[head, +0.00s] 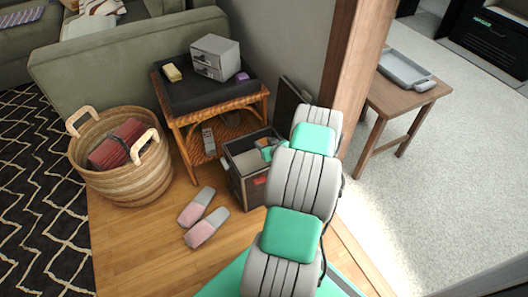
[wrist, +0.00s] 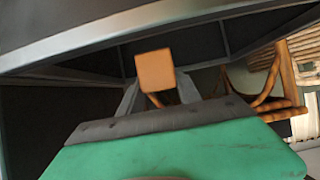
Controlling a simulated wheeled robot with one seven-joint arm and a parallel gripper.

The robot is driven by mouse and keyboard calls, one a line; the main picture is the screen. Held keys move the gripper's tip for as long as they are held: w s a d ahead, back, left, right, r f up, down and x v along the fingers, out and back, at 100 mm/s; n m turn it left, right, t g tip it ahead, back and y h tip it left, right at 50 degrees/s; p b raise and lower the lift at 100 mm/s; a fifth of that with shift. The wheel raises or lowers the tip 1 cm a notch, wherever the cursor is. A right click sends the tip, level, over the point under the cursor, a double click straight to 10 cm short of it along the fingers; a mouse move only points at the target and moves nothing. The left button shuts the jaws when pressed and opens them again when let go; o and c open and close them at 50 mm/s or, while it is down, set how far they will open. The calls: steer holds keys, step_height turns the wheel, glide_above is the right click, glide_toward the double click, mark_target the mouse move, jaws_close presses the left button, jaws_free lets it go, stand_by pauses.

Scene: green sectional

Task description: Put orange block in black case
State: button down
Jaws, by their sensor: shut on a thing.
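The orange block (wrist: 155,70) is between the two fingers of my gripper (wrist: 158,88), which is shut on it, in the wrist view. Dark panels with grey edges surround it there and look like the walls of the black case (wrist: 40,120). In the head view the open-topped black case (head: 238,186) stands on the wood floor beside the wicker table. My gripper (head: 268,152) is at its opening there, partly hidden by my arm. The block is not clear in the head view. I cannot tell how deep it is or whether it touches a wall.
The wicker table (head: 190,128) bears a black tray, a small grey drawer unit (head: 215,57) and small blocks. Slippers (head: 203,217) lie on the floor. A woven basket (head: 130,182) stands left. A wooden post (head: 350,60) rises behind my arm.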

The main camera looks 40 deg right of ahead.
steer(key=shift+f+b, duration=0.7)
steer(key=shift+f, duration=0.9)
steer(key=shift+f+b, duration=0.4)
steer(key=shift+b, duration=0.05)
steer(key=shift+f, duration=0.25)
steer(key=c, duration=0.8)
jaws_free()
steer(key=shift+c, duration=0.2)
steer(key=shift+r, duration=0.15)
